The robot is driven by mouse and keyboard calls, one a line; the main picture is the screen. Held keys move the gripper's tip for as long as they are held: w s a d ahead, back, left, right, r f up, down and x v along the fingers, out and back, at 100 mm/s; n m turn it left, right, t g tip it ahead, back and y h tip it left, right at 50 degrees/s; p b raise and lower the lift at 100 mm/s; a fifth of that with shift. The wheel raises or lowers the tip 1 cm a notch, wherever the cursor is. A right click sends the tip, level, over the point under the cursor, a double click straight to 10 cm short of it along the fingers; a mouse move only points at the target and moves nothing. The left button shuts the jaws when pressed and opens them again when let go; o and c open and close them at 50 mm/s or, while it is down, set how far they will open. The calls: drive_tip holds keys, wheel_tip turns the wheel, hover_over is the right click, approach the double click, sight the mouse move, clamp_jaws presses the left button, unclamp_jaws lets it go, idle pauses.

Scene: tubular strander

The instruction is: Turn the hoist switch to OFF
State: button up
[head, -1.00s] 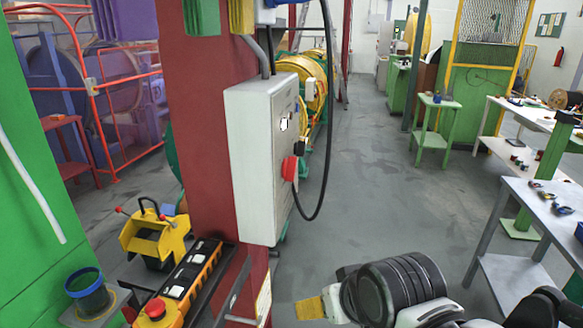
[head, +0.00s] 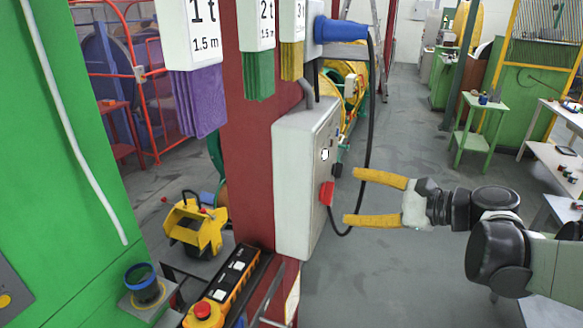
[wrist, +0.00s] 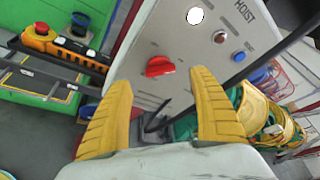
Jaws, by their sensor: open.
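The hoist control box (head: 298,180) is a pale grey box fixed to a dark red column. A red rotary switch (head: 327,193) sticks out of its right-hand face. In the wrist view the red switch knob (wrist: 160,66) sits on the panel below a white disc, with the word HOIST to the right. A dark knob and a blue button are also on the panel. My gripper (head: 366,198) is open, its two yellow fingers pointing at the panel, to the right of the switch. In the wrist view the knob appears between and beyond the fingertips (wrist: 165,82), apart from them.
A black cable (head: 368,130) hangs from a blue plug and loops near the switch and fingers. An orange pendant (head: 222,286) with a red button lies on a shelf at lower left. Sling racks (head: 258,70) hang above.

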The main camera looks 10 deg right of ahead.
sight(330, 193)
drive_tip(key=b+x, duration=0.1)
drive_tip(key=x, duration=0.5)
drive_tip(key=shift+w+a, duration=0.1)
drive_tip(key=shift+w, duration=0.05)
drive_tip(key=c, duration=1.2)
